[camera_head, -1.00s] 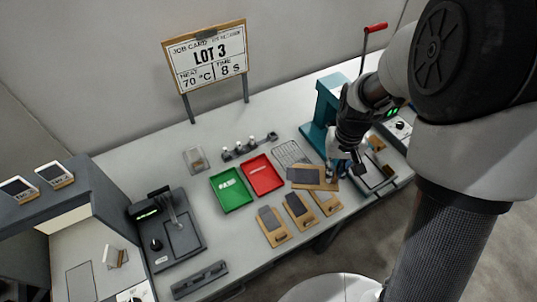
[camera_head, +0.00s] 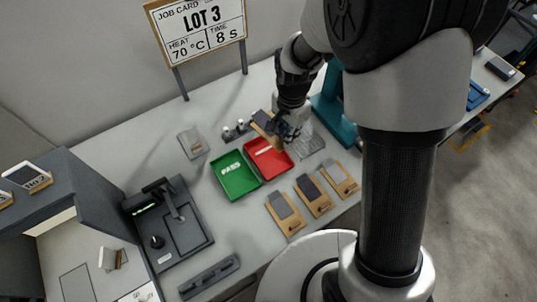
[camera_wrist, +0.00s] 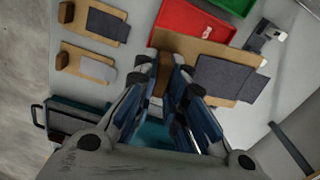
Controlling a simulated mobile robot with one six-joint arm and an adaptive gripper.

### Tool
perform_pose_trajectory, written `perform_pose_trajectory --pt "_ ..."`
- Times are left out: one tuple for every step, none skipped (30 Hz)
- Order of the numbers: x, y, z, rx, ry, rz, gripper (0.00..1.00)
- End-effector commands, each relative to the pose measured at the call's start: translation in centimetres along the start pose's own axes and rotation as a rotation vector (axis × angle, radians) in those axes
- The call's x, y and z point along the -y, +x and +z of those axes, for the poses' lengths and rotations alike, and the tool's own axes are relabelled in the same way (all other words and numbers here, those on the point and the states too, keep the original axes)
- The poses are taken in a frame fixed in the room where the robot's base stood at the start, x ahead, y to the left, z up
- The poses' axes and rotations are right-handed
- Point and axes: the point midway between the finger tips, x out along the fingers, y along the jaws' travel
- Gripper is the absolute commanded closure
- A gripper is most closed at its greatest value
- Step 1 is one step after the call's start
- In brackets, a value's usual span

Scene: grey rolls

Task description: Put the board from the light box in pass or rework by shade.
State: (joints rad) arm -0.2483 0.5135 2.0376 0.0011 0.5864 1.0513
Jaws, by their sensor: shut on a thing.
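My gripper (camera_head: 281,133) is shut on a tan board with a dark grey patch (camera_head: 262,119), held over the back of the red tray (camera_head: 268,160). In the wrist view my fingers (camera_wrist: 161,75) close on a block at one end of the board (camera_wrist: 192,48), and its dark grey patch (camera_wrist: 228,79) faces up. The green tray (camera_head: 236,177), marked PASS, is left of the red one; both look empty where seen. The red tray's label is unreadable. Three tan boards (camera_head: 285,212) with grey patches of differing shade lie in a row in front.
A dark-walled booth with a pale interior (camera_head: 75,245) stands at the left. A dark device (camera_head: 168,225) is beside it. A teal press (camera_head: 333,105) stands close right of my gripper, with a wire rack (camera_head: 308,143) nearby. A job card (camera_head: 203,32) reads LOT 3.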

Motion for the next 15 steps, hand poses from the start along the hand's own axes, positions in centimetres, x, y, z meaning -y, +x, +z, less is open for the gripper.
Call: perform_pose_trajectory --pt "0.6 -1.1 0.5 -0.001 0.038 -0.003 1.0" --pt "0.8 -1.5 0.7 -0.001 0.063 -0.002 1.0" --pt "1.0 -2.1 0.9 -0.001 0.094 -0.003 1.0" --pt "1.2 -2.4 1.1 -0.001 0.112 -0.002 1.0" --pt "1.3 -2.6 1.3 0.0 0.128 -0.002 1.0" --pt "1.4 -2.9 1.4 0.0 0.146 -0.001 1.0" --pt "1.4 -2.9 1.5 0.0 0.154 0.0 1.0" --pt "1.5 -2.9 1.6 0.001 0.163 0.001 1.0" --pt "1.5 -2.5 1.7 0.001 0.169 0.003 1.0" --pt "1.5 -2.1 1.7 0.002 0.172 0.003 1.0" --pt "1.5 -1.6 1.7 0.002 0.174 0.004 1.0" --pt "1.4 -0.6 1.7 0.003 0.175 0.006 1.0" --pt "1.4 0.2 1.7 0.003 0.175 0.006 1.0" --pt "1.4 1.1 1.7 0.003 0.174 0.006 1.0" --pt "1.4 2.2 1.7 0.003 0.174 0.006 1.0"
